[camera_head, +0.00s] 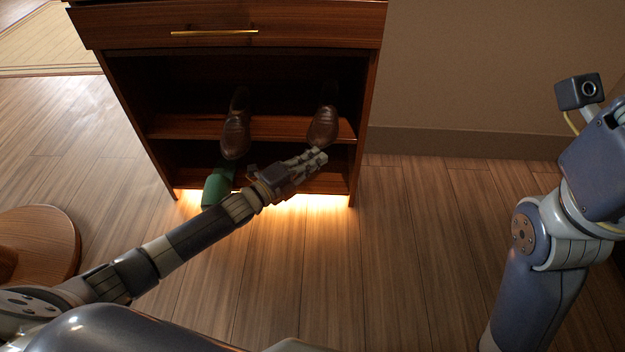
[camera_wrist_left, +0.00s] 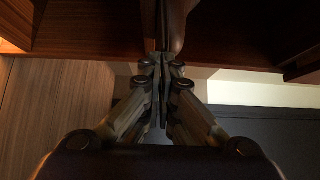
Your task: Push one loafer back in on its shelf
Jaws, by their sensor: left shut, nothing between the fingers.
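Two brown leather loafers stand toes outward on the middle shelf (camera_head: 280,128) of a dark wooden cabinet. The left loafer (camera_head: 236,138) reaches out past the shelf's front edge. The right loafer (camera_head: 323,124) has its toe at about the front edge. My left gripper (camera_head: 320,157) is shut and empty, just below and in front of the right loafer's toe. In the left wrist view, the closed fingertips (camera_wrist_left: 163,62) are close to a brown loafer (camera_wrist_left: 174,24); whether they touch cannot be told. My right gripper is outside the views.
A green object (camera_head: 217,186), partly hidden by my left arm, is at the cabinet's lower level. A drawer with a brass handle (camera_head: 214,33) is above the shelf. A round wooden piece (camera_head: 40,240) stands at the left. Floor right of the cabinet is clear.

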